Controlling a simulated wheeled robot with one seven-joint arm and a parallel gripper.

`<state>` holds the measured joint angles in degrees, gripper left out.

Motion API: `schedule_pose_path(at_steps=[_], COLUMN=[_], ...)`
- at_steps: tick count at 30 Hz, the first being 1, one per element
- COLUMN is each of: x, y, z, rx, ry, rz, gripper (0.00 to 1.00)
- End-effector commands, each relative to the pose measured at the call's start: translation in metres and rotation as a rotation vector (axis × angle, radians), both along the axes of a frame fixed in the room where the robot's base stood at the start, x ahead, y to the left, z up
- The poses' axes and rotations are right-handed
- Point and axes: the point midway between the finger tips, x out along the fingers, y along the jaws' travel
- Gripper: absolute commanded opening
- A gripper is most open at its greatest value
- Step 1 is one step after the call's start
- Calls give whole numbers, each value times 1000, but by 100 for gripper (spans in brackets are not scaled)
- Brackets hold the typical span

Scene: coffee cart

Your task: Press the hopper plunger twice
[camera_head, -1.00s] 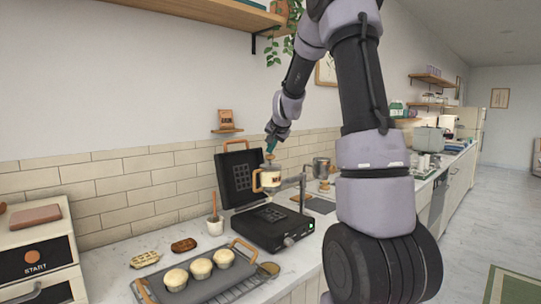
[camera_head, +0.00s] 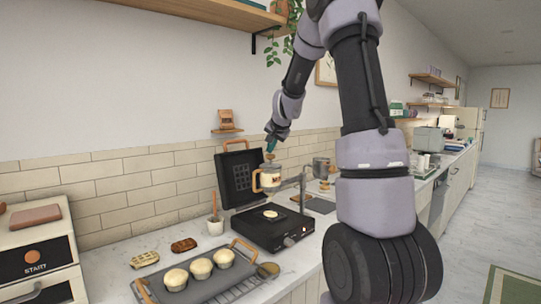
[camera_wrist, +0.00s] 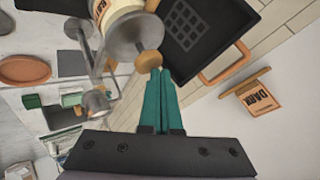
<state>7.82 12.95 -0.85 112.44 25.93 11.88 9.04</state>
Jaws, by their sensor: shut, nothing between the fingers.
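The batter hopper (camera_head: 270,178) is a cream and grey cup with an orange handle, held on a metal stand above the waffle iron. Its plunger has an orange knob on top; in the wrist view the knob (camera_wrist: 149,62) is right at my fingertips. My gripper (camera_head: 270,146), with teal fingers, points down just above the plunger. Its fingers (camera_wrist: 160,72) are shut together and empty. I cannot tell whether they touch the knob. The black waffle iron (camera_head: 255,232) is open, its lid upright behind. A pale round of batter (camera_head: 271,214) lies on its lower plate.
A tray (camera_head: 215,284) with three muffins stands left of the iron, and two waffles lie on the counter behind it. A white cup (camera_head: 215,226) is beside the iron. A small wall shelf holds a packet (camera_head: 226,119).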

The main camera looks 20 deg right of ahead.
Motion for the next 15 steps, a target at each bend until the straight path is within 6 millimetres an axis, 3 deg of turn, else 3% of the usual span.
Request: schedule_pose_path(at_steps=[6, 15], x=[0, 0], y=[0, 0], z=[13, 15], rx=[-1, -1], ry=[-1, -1], rz=[1, 0], gripper=[0, 0])
